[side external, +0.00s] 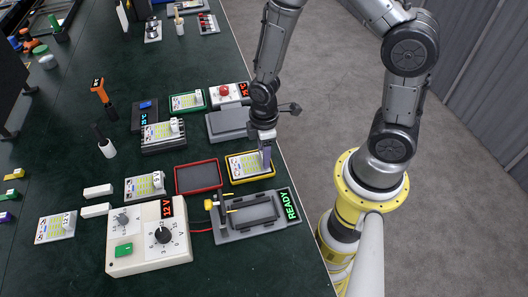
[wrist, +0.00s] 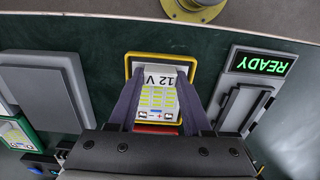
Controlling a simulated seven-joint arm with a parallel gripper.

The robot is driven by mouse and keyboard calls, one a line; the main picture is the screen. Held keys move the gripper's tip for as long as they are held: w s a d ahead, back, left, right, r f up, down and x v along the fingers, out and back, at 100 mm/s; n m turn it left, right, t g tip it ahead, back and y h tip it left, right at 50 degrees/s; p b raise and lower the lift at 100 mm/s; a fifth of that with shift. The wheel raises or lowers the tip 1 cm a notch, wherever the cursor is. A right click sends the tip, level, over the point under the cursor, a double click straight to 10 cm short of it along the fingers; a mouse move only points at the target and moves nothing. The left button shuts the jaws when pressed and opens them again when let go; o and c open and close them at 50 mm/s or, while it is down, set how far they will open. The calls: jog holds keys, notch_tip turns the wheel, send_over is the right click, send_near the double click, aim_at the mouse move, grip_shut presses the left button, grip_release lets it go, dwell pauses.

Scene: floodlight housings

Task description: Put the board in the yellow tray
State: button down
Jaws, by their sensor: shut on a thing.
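The board is a light plate with yellow-green cells and a "12 V" label. It is at the yellow tray in the side view (side external: 241,168) and in the wrist view (wrist: 158,98). The yellow tray shows its rim around the board in the side view (side external: 250,181) and at the board's far end in the wrist view (wrist: 160,55). My gripper (side external: 265,163) points down over the tray. In the wrist view my gripper (wrist: 160,85) has one finger on each side of the board, shut on it. I cannot tell whether the board touches the tray floor.
An empty red tray (side external: 198,191) lies left of the yellow tray. A grey fixture (side external: 233,228) with a green READY display (side external: 289,204) stands in front. A grey block (side external: 225,136) stands behind. A white control box (side external: 140,258) and several other boards are farther left.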

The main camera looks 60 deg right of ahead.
jog(key=shift+f, duration=0.15)
jog(key=shift+c, duration=1.7)
grip_release()
jog(key=s+d+r+m+t, duration=0.1)
jog(key=s+r+m+t, duration=0.1)
jog(key=r, duration=0.9)
jog(key=s+r+m+t, duration=0.1)
jog(key=s+r+m, duration=0.1)
jog(key=r, duration=1)
jog(key=s+d+r+m+t, duration=0.1)
jog(key=s+r+m+t, duration=0.1)
jog(key=s+r+m, duration=0.3)
jog(key=shift+s+r+t, duration=0.15)
jog(key=shift+s+t, duration=0.15)
jog(key=shift+s, duration=0.8)
